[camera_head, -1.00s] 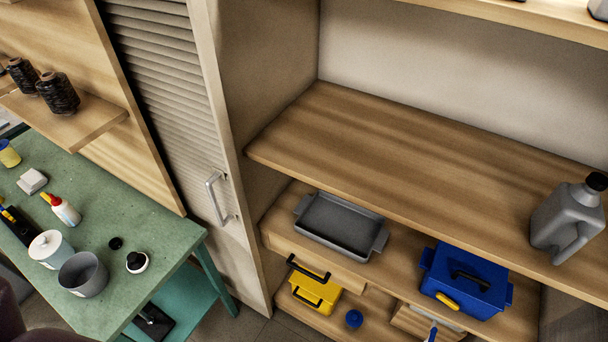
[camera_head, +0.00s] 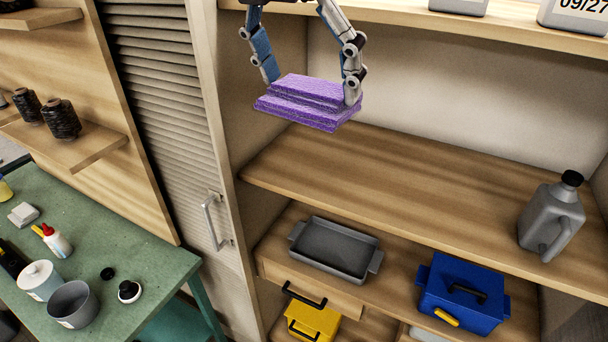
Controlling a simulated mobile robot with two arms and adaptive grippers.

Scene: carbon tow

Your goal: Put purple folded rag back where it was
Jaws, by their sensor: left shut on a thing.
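The purple folded rag (camera_head: 300,98) is a flat, layered stack held in the air in front of the upper part of the shelf unit. My left gripper (camera_head: 308,88) reaches down from the top of the view and is shut on it, with one finger at each side. The rag is above the left part of the bare wooden shelf (camera_head: 400,185) and apart from it. My right gripper is out of view.
A grey jug (camera_head: 552,218) stands at the shelf's right end. Below are a grey tray (camera_head: 336,248), a blue toolbox (camera_head: 462,292) and a yellow box (camera_head: 312,320). A louvred door (camera_head: 160,110) and a green table (camera_head: 110,240) are at left.

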